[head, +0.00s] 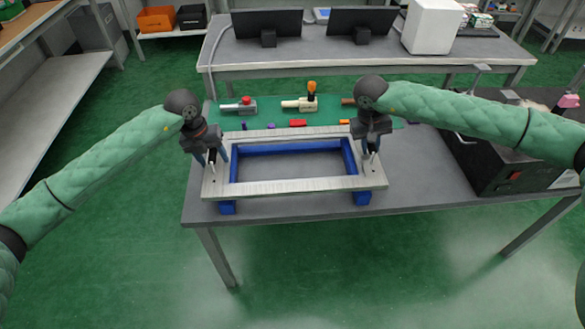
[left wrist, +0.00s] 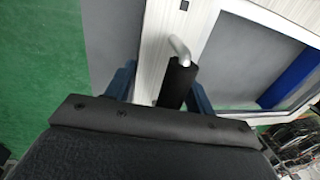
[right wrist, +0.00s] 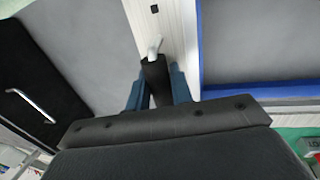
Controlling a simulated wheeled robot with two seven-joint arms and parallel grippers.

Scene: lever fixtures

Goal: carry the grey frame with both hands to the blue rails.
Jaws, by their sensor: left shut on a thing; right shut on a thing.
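The grey frame (head: 290,186) is a light rectangular ring, roughly level, over the blue rails (head: 285,147) near the table's front edge. Blue shows inside its opening and below its front bar at both ends. I cannot tell whether the frame rests on the rails or hangs just above. My left gripper (head: 217,157) is shut on the frame at its left side, and my right gripper (head: 371,150) is shut on it at its right side. Between the fingers, the left wrist view shows a black grip with a metal tip (left wrist: 180,65); the right wrist view shows a similar one (right wrist: 154,60).
A green mat (head: 265,112) behind the frame holds lever fixtures, one with a red knob (head: 245,100) and one with an orange knob (head: 311,87). A black box (head: 500,150) stands at the right. Table to the frame's right is clear.

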